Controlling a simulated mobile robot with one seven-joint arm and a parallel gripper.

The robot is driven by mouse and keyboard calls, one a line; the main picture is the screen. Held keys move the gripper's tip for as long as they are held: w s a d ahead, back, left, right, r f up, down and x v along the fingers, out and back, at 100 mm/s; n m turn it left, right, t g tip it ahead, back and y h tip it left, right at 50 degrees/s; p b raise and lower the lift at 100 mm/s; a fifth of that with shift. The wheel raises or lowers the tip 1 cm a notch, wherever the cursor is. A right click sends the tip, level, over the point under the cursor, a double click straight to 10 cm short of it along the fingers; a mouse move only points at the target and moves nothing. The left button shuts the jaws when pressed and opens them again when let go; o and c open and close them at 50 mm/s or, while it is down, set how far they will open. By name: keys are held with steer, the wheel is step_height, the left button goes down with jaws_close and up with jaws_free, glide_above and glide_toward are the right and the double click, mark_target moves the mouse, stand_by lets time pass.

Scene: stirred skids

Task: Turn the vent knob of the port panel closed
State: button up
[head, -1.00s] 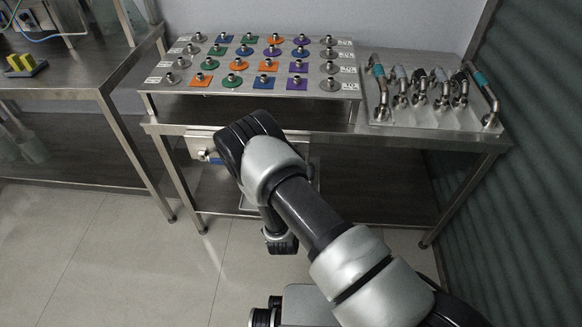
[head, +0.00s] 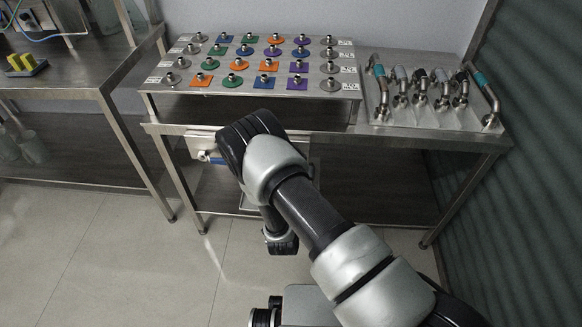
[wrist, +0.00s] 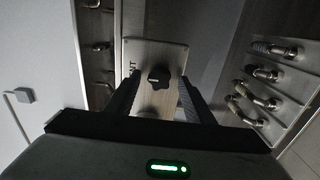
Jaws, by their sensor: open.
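The vent knob (wrist: 159,77) is black and sits on a pale plate of the port panel (wrist: 140,52) in the wrist view. Part of a printed label shows at the plate's left edge. My gripper (wrist: 160,88) is open, with one dark finger on each side of the knob. Gaps show between the fingers and the knob, and I cannot tell how deep the fingers reach. In the head view a metal panel (head: 200,141) with a blue-handled fitting shows under the table edge, mostly behind my arm. The knob and the fingertips are hidden there.
A steel table (head: 420,140) carries a raised rack (head: 150,86) of colored port fittings and a tray (head: 405,124) of bent metal pipes. Another steel table (head: 60,85) stands at the left, and a corrugated wall (head: 500,200) at the right. Floor is clear at front left.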

steer(key=s+p, duration=0.2)
steer(key=s, duration=1.5)
steer(key=shift+s+a, duration=0.2)
steer(key=shift+a, duration=0.05)
